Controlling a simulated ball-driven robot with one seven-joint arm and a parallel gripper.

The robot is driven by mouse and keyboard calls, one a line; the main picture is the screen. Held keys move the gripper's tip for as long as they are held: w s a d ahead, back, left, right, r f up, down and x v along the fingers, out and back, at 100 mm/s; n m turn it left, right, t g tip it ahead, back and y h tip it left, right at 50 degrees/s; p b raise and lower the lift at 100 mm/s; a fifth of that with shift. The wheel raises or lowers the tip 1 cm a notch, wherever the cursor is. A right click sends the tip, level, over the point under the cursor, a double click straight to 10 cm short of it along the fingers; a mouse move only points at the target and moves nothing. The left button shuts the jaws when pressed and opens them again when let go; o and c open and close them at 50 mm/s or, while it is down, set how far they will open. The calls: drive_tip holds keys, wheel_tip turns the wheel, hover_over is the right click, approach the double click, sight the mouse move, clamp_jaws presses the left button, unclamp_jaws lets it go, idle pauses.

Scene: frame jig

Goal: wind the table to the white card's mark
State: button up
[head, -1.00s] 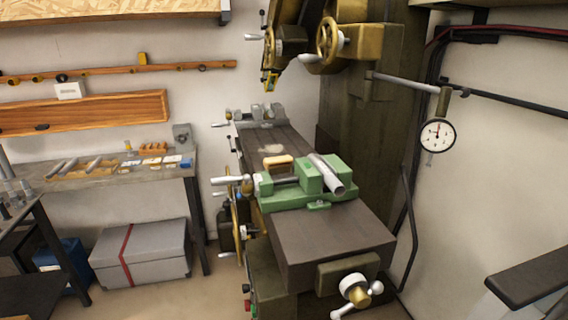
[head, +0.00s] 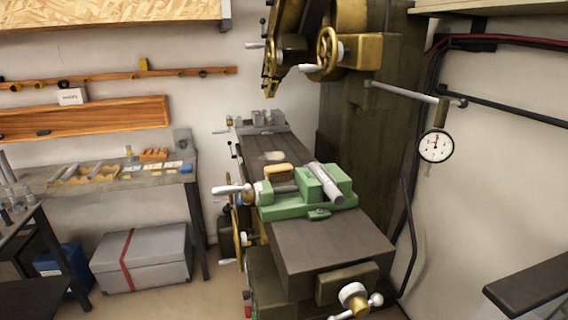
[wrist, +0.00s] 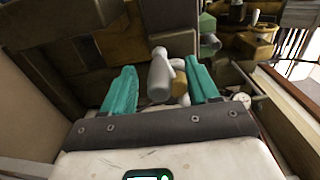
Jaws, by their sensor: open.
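The milling machine's long dark table (head: 330,245) carries a green vise (head: 290,208) with a grey bar in its jaws. At the table's near end is a crank with a brass hub (head: 353,296) and pale handle ends. A round dial gauge (head: 435,146) hangs from a rod at the right; its reading is too small to make out. A white card-like piece (head: 72,97) stands on the left wall ledge; its marks are unreadable. In the wrist view my gripper (wrist: 163,78) is open, teal fingers on either side of a pale grey handle (wrist: 160,80), with gaps visible.
A bench (head: 110,176) at the left holds small tools and cards. A grey box (head: 142,258) with a red strap stands on the floor below it. A dark flat edge (head: 530,280) juts in at the lower right. Machine wheels and levers (head: 327,50) hang above the table.

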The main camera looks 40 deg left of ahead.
drive_tip(key=b+v, duration=0.1)
drive_tip(key=v, duration=0.6)
drive_tip(key=shift+s+d+b, duration=0.15)
drive_tip(key=shift+d+b, duration=0.1)
drive_tip(key=shift+b, duration=0.1)
idle(0.4)
